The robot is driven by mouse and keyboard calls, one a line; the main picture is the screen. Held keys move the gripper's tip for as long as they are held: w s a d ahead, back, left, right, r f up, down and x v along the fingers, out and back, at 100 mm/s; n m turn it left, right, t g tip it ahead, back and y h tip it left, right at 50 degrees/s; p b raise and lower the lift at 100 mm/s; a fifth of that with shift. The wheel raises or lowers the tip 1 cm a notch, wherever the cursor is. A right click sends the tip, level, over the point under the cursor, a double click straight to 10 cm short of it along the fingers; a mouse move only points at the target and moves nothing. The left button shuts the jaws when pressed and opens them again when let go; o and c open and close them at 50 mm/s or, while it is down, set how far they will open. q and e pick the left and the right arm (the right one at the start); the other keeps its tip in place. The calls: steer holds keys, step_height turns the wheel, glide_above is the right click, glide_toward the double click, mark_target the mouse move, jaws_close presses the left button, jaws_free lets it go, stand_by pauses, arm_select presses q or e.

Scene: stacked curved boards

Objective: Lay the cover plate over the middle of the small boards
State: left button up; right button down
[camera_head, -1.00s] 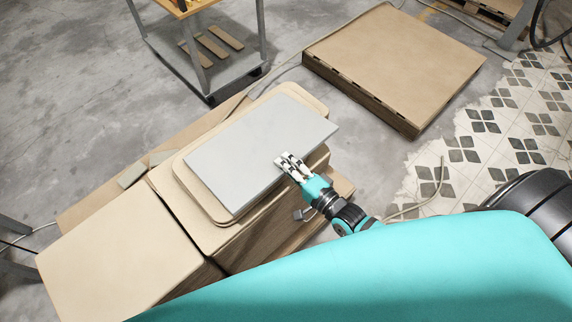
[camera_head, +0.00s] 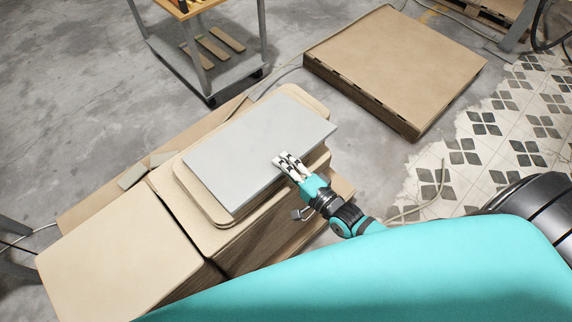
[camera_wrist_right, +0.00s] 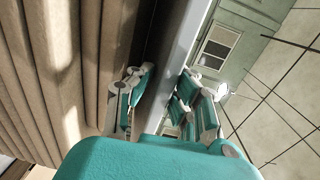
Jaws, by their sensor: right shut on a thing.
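The cover plate (camera_head: 255,150) is a flat grey rectangle above the small boards (camera_head: 190,190), a stack of tan boards with rounded corners. The boards' edges show past the plate at the far end and on the left. My right gripper (camera_head: 284,163) is shut on the plate's right edge. In the right wrist view the plate (camera_wrist_right: 185,45) runs edge-on between the fingers of my right gripper (camera_wrist_right: 160,95), with the curved board edges (camera_wrist_right: 60,80) to its left. I cannot tell whether the plate touches the boards. My left gripper is not in view.
A larger tan board stack (camera_head: 120,250) stands at the lower left, close beside the small boards. A broad low stack (camera_head: 395,65) lies at the upper right. A grey trolley (camera_head: 205,55) stands at the top. Bare concrete floor lies between them.

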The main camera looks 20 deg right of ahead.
steer(key=shift+x, duration=0.8)
steer(key=shift+r, duration=0.15)
steer(key=c, duration=1)
jaws_free()
steer(key=shift+s, duration=0.1)
steer(key=shift+a+g+p, duration=0.1)
steer(key=shift+g+p, duration=0.5)
steer(key=shift+p, duration=1)
steer(key=shift+w+r+g+h+p, duration=0.25)
steer(key=shift+w+g+h+p, duration=0.2)
steer(key=shift+p, duration=1.05)
